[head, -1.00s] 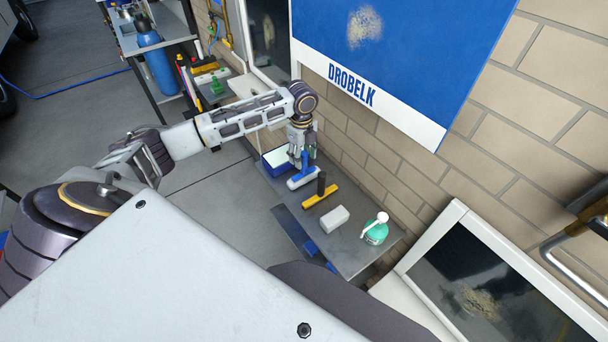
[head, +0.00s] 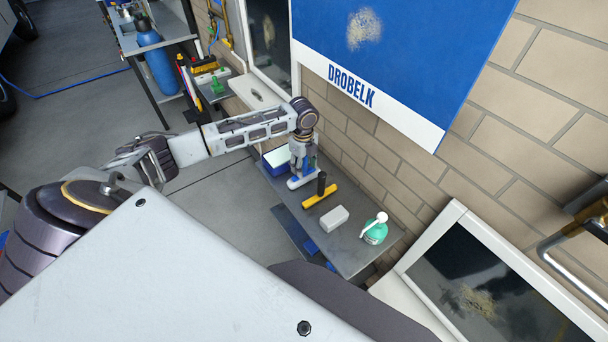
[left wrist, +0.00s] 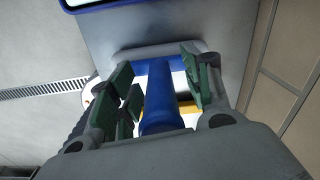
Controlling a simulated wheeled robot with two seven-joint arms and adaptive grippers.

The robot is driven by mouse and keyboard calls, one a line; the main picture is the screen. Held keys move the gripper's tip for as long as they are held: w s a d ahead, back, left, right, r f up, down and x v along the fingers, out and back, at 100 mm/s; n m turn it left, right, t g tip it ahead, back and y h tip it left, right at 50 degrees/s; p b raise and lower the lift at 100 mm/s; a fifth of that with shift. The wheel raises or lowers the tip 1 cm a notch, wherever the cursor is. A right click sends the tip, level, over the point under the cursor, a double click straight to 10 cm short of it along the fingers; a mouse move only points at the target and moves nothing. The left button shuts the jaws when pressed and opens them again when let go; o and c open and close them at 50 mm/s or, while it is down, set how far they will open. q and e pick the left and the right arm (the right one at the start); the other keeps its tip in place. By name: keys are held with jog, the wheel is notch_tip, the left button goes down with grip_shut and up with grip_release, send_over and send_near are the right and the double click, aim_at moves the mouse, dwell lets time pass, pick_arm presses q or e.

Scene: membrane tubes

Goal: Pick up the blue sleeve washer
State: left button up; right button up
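The blue sleeve washer (head: 301,182) lies on the grey bench, its white sleeve down and its blue handle standing up. In the left wrist view its blue handle (left wrist: 161,103) rises between my fingers. My left gripper (head: 302,170) is directly over the washer, partly covering the handle in the head view. In the left wrist view my left gripper (left wrist: 158,88) is open, with green pads on both sides of the handle and gaps visible beside it. My right gripper is not in view.
A blue and white box (head: 275,159) is just left of the washer. The brick wall is close behind.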

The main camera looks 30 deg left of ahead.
pick_arm(q)
grip_shut()
jog(key=shift+r, duration=0.1)
dwell(0.3)
jog(key=shift+r+b, duration=0.3)
jog(key=shift+r, duration=4.65)
jog(key=c, duration=0.6)
grip_release()
jog(key=shift+c, duration=0.2)
jog(key=c, duration=0.4)
